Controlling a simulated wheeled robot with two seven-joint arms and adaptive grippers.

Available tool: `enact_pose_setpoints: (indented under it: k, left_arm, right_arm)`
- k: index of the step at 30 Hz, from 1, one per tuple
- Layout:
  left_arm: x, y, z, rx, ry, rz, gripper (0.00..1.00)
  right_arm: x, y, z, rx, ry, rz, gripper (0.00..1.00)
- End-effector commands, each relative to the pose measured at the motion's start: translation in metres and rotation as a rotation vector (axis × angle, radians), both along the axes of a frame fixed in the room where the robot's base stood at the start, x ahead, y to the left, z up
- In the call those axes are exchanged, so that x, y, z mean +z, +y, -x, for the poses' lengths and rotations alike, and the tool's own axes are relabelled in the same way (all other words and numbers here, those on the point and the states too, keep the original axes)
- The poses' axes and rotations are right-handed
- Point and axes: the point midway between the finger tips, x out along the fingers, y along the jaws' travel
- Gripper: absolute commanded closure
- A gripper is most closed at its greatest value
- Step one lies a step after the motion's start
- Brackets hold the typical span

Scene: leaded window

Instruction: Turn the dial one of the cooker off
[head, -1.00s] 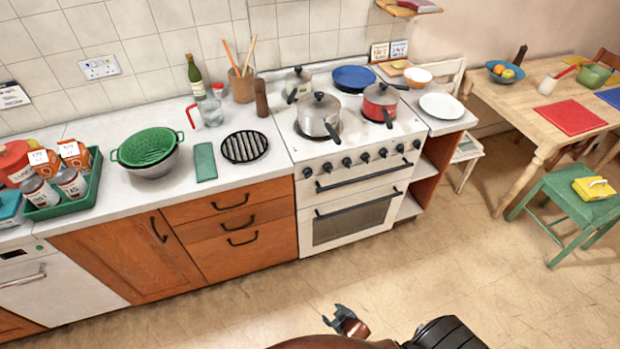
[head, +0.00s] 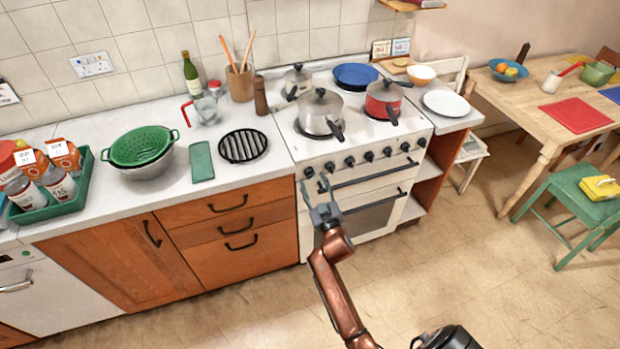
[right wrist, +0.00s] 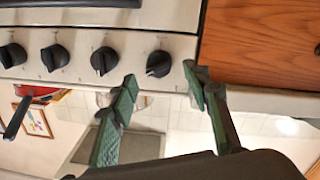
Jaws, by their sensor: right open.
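The white cooker (head: 350,150) has a row of several black dials along its front. The leftmost dial (head: 308,172) is at the row's end near the wooden drawers. In the right wrist view, which is upside down, this dial (right wrist: 158,64) is at the right end of the row and looks tilted compared with its neighbours. My right gripper (head: 315,184) is open and empty in front of the cooker's left end. In the wrist view its fingertips (right wrist: 160,77) straddle the end dial's place in the picture; contact cannot be told. My left gripper is out of view.
A black oven handle (head: 370,175) runs just below the dials. A steel pot (head: 320,112), a red pot (head: 383,98) and other pans stand on the hob. Wooden drawers (head: 225,220) adjoin on the left. The floor in front is clear.

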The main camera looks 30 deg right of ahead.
Motion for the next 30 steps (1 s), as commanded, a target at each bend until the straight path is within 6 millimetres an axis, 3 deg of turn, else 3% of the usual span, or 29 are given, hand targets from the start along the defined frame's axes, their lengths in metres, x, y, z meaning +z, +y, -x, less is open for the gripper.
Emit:
enact_pose_setpoints:
  k: [7, 18, 30]
  left_arm:
    - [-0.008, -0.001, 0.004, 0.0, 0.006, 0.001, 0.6]
    - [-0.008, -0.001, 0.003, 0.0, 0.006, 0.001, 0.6]
    - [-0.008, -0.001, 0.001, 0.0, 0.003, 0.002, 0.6]
  right_arm:
    - [-0.002, -0.009, -0.03, 0.001, 0.001, 0.0, 0.56]
    - [-0.001, -0.011, -0.035, 0.0, 0.002, -0.002, 0.56]
    - [-0.001, -0.011, -0.035, 0.001, 0.002, -0.002, 0.84]
